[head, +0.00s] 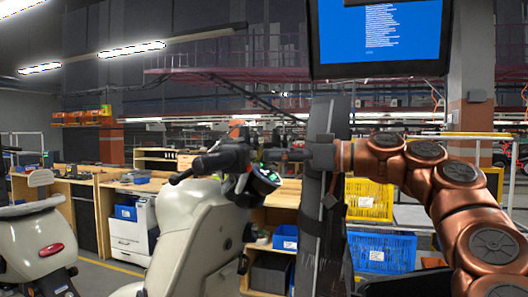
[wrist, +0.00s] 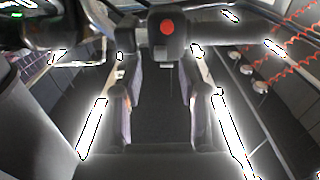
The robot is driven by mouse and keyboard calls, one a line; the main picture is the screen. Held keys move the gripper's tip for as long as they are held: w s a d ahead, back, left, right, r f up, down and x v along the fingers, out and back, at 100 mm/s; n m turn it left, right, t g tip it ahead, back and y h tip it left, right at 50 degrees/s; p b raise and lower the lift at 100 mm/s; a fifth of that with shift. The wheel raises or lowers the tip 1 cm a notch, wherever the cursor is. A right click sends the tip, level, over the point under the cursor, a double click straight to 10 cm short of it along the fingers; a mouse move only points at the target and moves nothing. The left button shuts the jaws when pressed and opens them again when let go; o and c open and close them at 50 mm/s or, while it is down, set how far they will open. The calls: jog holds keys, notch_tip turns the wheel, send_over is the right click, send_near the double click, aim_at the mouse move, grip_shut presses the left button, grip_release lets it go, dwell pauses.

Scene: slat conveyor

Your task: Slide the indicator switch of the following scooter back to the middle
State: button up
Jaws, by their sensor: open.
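The pale scooter (head: 190,235) stands left of centre in the head view, its dark handlebar (head: 222,160) pointing toward my arm. In the wrist view a black switch housing (wrist: 185,40) with a round red button (wrist: 167,27) fills the top middle. A small pale part (wrist: 163,53) below the red button may be the indicator switch; its position cannot be told. My gripper (head: 276,155) is level with the handlebar, close to its grip area. In the wrist view its two fingers (wrist: 158,82) are apart, with nothing between them, and point toward the housing.
Another scooter (head: 40,235) stands at far left. Yellow (head: 369,199) and blue crates (head: 380,252) are behind on the right. A blue screen (head: 380,32) hangs above. Workbenches (head: 95,178) line the back.

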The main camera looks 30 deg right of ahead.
aim_at(256, 154)
jog(key=shift+p+x, duration=0.35)
jog(key=shift+x, duration=1.3)
jog(key=shift+c, duration=0.4)
grip_shut()
